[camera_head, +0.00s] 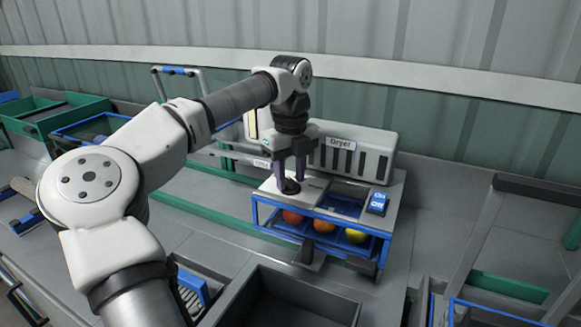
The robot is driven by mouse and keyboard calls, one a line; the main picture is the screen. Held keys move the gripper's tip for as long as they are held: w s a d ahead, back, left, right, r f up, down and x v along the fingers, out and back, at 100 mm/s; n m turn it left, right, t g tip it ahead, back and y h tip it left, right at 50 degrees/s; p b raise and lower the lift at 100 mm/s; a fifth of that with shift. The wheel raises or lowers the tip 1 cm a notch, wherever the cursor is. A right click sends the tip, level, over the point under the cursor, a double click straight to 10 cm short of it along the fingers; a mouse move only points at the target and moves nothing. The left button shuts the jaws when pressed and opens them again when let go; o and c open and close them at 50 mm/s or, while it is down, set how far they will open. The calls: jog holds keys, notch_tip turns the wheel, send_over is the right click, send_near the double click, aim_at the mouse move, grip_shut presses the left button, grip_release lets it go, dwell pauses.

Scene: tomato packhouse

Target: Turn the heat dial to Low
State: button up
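The dryer (355,158) is a light grey unit with a slotted front and a "Dryer" label. On its grey top plate is a small dark round dial (289,187), which I take to be the heat dial. My gripper (289,181) points straight down over this dial, its two dark fingers apart, one on either side of it. I cannot tell whether the fingertips touch the dial. The dial's markings and setting are too small to read and partly hidden by my gripper.
A blue On/Off switch (377,203) sits at the plate's right. Red and yellow tomatoes (324,225) lie in the blue-framed rack (262,218) below. A dark open bin (262,275) stands in front. Green and blue crates (85,108) are at the left.

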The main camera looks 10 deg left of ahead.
aim_at(290, 180)
notch_tip(290, 180, up, 14)
dwell(0.4)
jog(key=shift+s+f, duration=0.1)
jog(key=shift+f, duration=0.1)
